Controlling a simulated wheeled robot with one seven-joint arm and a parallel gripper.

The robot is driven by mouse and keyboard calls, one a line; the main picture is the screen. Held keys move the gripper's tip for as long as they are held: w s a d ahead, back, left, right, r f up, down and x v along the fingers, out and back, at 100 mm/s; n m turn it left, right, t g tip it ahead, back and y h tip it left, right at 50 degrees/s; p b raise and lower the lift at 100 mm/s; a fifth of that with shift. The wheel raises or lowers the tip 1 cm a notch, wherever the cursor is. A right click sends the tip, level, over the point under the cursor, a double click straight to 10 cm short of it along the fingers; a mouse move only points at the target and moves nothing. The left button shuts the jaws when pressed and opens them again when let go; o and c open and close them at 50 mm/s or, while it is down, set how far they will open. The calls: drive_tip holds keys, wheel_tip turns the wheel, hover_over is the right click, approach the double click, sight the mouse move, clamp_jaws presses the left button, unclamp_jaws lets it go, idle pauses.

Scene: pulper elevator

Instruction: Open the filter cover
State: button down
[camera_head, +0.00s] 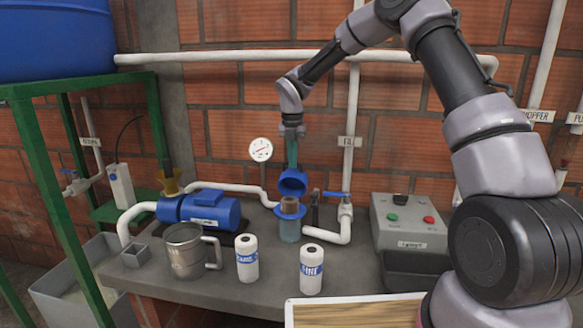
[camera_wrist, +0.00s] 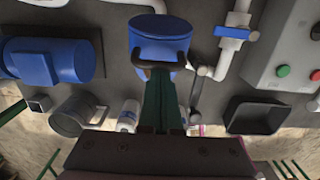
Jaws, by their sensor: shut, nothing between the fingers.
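The filter housing (camera_head: 288,228) stands on the grey bench, a clear bluish cylinder with a blue rim and a brownish cartridge showing at its mouth. The blue filter cover (camera_head: 292,183) is tilted up above the housing, with a gap between cover and rim. In the wrist view the blue cover (camera_wrist: 160,28) is at top centre, with a dark curved handle (camera_wrist: 160,68) in front of it. My gripper (camera_head: 291,166) points down just above the cover. Its green fingers (camera_wrist: 160,80) are together, with tips at the handle; contact is unclear.
A blue pump (camera_head: 210,208), a metal jug (camera_head: 187,252) and two white bottles (camera_head: 247,258) (camera_head: 311,270) stand left and in front. A pipe with a blue valve (camera_head: 338,195) and a control box (camera_head: 408,222) are to the right. A pressure gauge (camera_head: 261,149) is behind.

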drive_tip(key=shift+w+d, duration=0.2)
drive_tip(key=shift+w, duration=0.85)
drive_tip(key=shift+w+d, duration=0.15)
drive_tip(key=shift+w, duration=0.85)
